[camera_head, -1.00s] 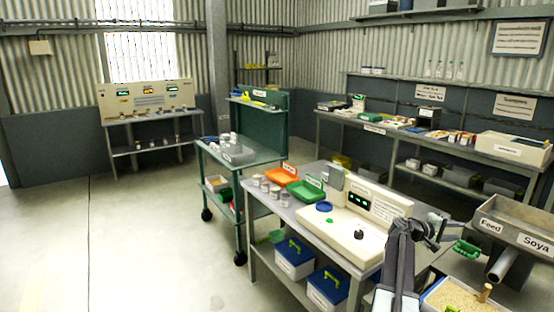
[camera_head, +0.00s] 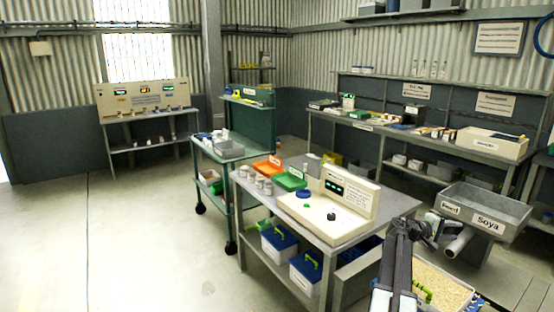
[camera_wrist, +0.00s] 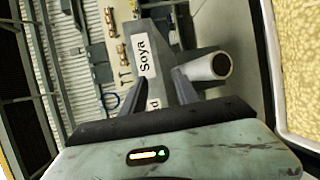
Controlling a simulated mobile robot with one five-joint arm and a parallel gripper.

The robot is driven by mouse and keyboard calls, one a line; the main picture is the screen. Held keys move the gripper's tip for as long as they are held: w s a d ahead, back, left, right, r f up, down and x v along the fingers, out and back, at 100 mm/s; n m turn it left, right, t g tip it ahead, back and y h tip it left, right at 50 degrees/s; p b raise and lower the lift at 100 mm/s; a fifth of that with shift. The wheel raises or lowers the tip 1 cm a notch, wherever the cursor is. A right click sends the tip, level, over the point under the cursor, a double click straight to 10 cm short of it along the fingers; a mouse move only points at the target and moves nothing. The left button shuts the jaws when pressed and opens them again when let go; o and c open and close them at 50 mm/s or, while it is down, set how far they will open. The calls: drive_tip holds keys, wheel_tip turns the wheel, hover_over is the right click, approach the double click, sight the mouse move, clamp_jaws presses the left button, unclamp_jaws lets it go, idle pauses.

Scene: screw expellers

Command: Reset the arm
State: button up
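My arm rises at the lower right of the head view, bent at the top, with my gripper (camera_head: 438,228) pointing right towards the grey hopper (camera_head: 490,205) labelled Feed and Soya. In the wrist view my gripper (camera_wrist: 157,82) has two dark fingers standing apart with nothing visible between them. The hopper's Soya label (camera_wrist: 145,55) and its round spout (camera_wrist: 220,65) show beyond the fingers. Whether the gripper touches the hopper cannot be told.
A tray of grain (camera_head: 443,285) stands below the gripper, with a green object (camera_head: 423,291) at its left side. Left of the arm is a bench (camera_head: 393,205) with a cream device (camera_head: 335,215), orange and green trays and jars. The floor (camera_head: 100,250) at left is clear.

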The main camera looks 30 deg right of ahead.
drive_tip(key=w+a+f+t+y+b, duration=0.2)
drive_tip(key=w+a+f, duration=0.45)
drive_tip(key=a, duration=0.35)
drive_tip(key=w+a+f+t+y+b, duration=0.1)
drive_tip(key=w+a+f, duration=0.4)
drive_tip(key=w+a, duration=0.35)
drive_tip(key=w+a+f+t+y+b, duration=0.1)
drive_tip(key=w+a+f+y+b, duration=0.3)
drive_tip(key=a, duration=0.9)
drive_tip(key=w+a+f+n+t+y+p, duration=0.15)
drive_tip(key=a+f, duration=0.35)
drive_tip(key=a, duration=0.8)
drive_tip(key=w+a+f+t+y+b, duration=0.15)
drive_tip(key=w+a+f, duration=0.3)
drive_tip(key=a, duration=0.95)
drive_tip(key=s+a+f+n+g+y+b, duration=0.1)
drive_tip(key=s+a+f+y+b, duration=0.15)
drive_tip(key=a, duration=0.85)
drive_tip(key=s+a+f+n+g+y+b, duration=0.1)
drive_tip(key=s+a+f+y, duration=0.15)
drive_tip(key=a, duration=0.85)
wheel_tip(320, 180, up, 21)
drive_tip(key=p, duration=2.1)
drive_tip(key=shift+r, duration=0.2)
drive_tip(key=shift+s+d, duration=0.1)
